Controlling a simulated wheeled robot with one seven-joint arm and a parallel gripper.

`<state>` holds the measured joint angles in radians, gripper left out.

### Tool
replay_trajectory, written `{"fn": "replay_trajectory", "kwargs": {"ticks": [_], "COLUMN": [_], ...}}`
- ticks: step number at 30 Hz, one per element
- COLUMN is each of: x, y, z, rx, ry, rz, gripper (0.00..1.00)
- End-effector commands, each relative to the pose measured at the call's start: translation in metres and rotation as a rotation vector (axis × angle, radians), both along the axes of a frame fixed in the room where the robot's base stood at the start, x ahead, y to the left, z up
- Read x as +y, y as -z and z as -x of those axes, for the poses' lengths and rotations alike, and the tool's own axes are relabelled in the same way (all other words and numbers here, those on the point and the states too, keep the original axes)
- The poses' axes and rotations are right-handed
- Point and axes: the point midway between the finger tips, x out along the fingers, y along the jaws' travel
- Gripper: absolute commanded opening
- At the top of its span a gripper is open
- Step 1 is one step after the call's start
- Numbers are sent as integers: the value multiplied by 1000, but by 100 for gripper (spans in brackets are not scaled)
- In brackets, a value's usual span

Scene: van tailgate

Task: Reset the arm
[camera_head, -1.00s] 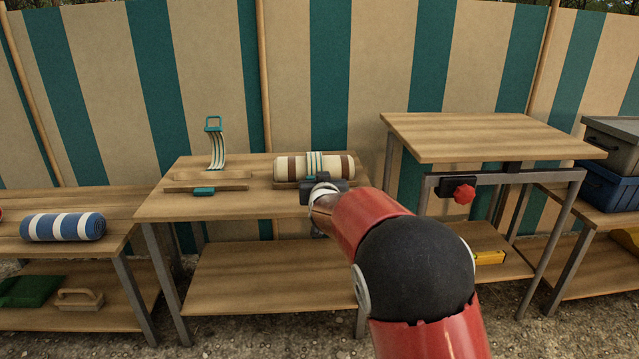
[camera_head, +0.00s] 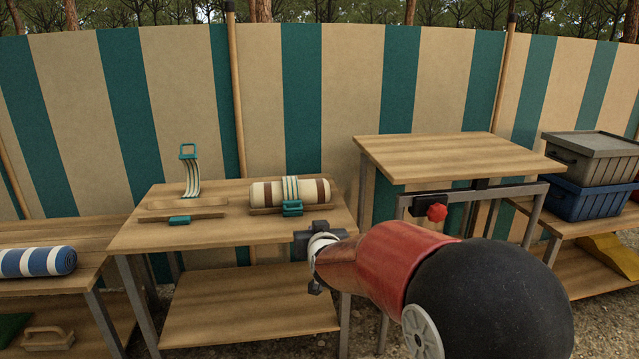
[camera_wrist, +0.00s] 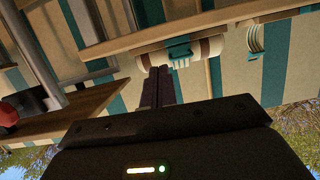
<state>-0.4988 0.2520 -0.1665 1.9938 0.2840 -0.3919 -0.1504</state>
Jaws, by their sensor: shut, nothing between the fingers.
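My arm (camera_head: 382,262) is red with a black joint and reaches in from the lower right in the head view. My gripper (camera_head: 306,244) is at the front right edge of the middle table (camera_head: 215,240), nearer to me than the striped bedroll. In the wrist view my gripper's two dark fingers (camera_wrist: 161,75) are together with nothing between them. The cream and brown bedroll (camera_head: 262,193) lies on the table with a teal-buckled strap around it, apart from my gripper. It also shows in the wrist view (camera_wrist: 207,48), behind the fingertips.
A standing strap (camera_head: 190,172) and a wooden piece (camera_head: 168,206) are on the middle table. A higher table (camera_head: 450,155) with a red knob (camera_head: 437,212) stands at right. Stacked crates (camera_head: 590,202) are at far right. A blue striped roll (camera_head: 38,262) lies at left.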

Motion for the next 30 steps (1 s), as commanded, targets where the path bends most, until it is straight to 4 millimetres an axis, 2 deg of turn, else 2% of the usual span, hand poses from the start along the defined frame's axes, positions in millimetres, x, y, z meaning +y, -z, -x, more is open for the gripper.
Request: {"fn": "replay_trajectory", "kwargs": {"ticks": [1,5,7,11,12,15,18,21,24,30], "x": [-20,-65,-87,-123,-133,-155,-171,-181,-187,-188], "y": [-27,-57,-68,-82,-84,-85,-81,-76,-72,-70], "z": [17,74,109,182,206,263,312,347,366,372], "rx": [39,191,272,418,463,569,661,728,769,783], "ry": [6,8,13,33,44,77,117,150,171,179], "rz": [-10,-11,-3,21,30,57,82,101,112,115], "gripper": [0,0,0,0,0,0,0,0,0,0]}}
